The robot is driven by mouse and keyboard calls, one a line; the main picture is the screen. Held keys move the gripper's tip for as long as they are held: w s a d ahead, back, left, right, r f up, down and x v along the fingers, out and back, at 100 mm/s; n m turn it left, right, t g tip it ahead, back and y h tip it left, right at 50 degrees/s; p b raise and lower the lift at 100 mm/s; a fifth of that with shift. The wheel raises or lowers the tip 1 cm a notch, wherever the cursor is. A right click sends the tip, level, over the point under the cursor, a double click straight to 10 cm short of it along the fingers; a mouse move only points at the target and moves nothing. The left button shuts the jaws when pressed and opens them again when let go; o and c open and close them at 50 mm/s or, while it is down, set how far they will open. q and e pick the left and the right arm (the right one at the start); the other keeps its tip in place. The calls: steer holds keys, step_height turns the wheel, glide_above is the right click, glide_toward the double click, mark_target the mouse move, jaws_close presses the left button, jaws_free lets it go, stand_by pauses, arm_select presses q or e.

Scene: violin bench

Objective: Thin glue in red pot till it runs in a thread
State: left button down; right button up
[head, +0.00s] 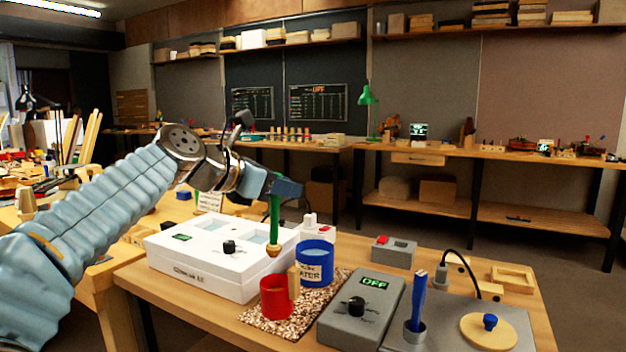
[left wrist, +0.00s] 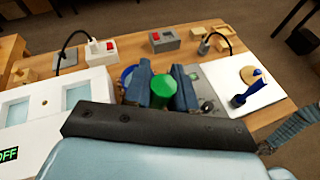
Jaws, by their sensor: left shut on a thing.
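My left gripper (head: 283,188) is shut on a green-handled stick (head: 274,218), which hangs upright with a rounded amber-brown tip. The tip is just above and apart from the red pot (head: 277,300), by its rear rim. A small wooden piece stands at the pot's right side. The blue pot (head: 314,268), labelled WATER, stands behind it to the right. In the left wrist view the handle's green top (left wrist: 163,84) sits between the fingers, which hide the red pot. The glue inside the pot cannot be made out.
A white two-basin unit (head: 205,272) stands left of the pots on the bench. Both pots stand on a speckled mat (head: 255,318). A grey box reading OFF (head: 362,312), a blue-handled brush (head: 419,300) and a grey plate with a round lid (head: 488,331) lie to the right.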

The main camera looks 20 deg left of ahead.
mark_target(273, 203)
arm_select(q)
step_height(273, 203, down, 12)
steer(key=b, duration=0.8)
steer(key=shift+w, duration=0.2)
steer(key=shift+d, duration=0.1)
stand_by(0.5)
step_height(273, 203, up, 8)
steer(key=p, duration=0.8)
steer(key=shift+f, duration=0.15)
steer(key=shift+r, duration=2.45)
